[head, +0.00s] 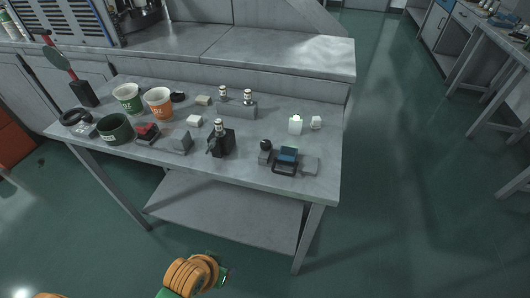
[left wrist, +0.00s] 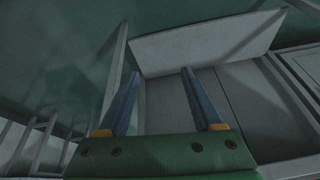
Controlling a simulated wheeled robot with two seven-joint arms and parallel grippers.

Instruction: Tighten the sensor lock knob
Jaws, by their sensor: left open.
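A grey table (head: 325,150) stands ahead with small devices on it. A black round knob (head: 265,145) tops a small block near its front right, but I cannot tell for sure that it is the sensor lock knob. My right gripper is not in view.
A green cup (head: 127,98) and an orange cup (head: 159,103) stand at the table's left. A black holder with a small bottle (head: 221,144) is mid-table. A lower shelf (head: 225,210) runs underneath. Open floor (head: 410,200) lies to the right.

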